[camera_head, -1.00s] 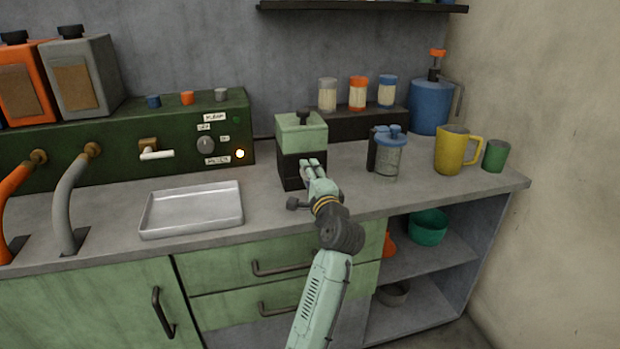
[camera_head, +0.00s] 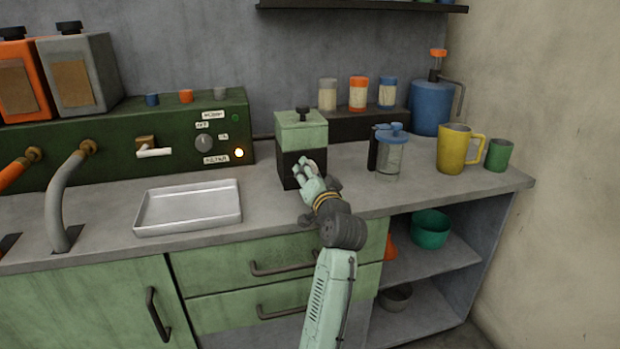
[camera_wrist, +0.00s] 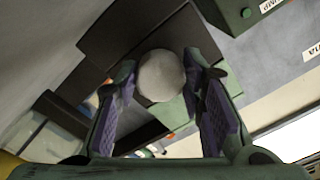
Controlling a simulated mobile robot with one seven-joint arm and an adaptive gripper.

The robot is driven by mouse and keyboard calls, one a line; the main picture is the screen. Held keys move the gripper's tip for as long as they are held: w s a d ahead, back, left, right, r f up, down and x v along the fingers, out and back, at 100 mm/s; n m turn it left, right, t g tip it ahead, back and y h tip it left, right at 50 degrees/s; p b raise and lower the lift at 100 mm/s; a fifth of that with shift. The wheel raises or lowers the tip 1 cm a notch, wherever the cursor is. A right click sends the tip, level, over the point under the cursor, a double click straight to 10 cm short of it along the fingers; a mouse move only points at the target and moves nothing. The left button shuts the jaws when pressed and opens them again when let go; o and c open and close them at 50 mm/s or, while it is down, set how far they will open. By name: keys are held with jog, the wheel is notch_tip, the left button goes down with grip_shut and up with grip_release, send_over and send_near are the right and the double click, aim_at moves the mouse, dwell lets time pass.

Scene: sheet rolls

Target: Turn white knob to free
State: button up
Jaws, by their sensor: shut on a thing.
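A pale, whitish round knob (camera_wrist: 160,76) sits between my two fingers in the wrist view, against the dark face of a box. My gripper (camera_wrist: 161,82) is shut on the knob, one finger on each side. In the head view my gripper (camera_head: 306,170) is at the front of a two-tone box (camera_head: 288,168), green above and black below. There it mostly hides the knob. Any marking that tells the knob's setting is not visible.
A metal tray (camera_head: 140,222) lies left of the box. A green panel (camera_head: 110,172) with a grey dial (camera_head: 203,142) stands behind it. A jar with a blue lid (camera_head: 389,160), a yellow mug (camera_head: 452,152) and a green cup (camera_head: 499,154) stand to the right.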

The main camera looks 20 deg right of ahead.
jog(key=shift+f+n+b, duration=0.1)
jog(key=shift+n+b, duration=0.75)
jog(key=shift+n, duration=1.45)
jog(key=o, duration=1.1)
jog(key=shift+o, duration=0.2)
jog(key=s, duration=1.2)
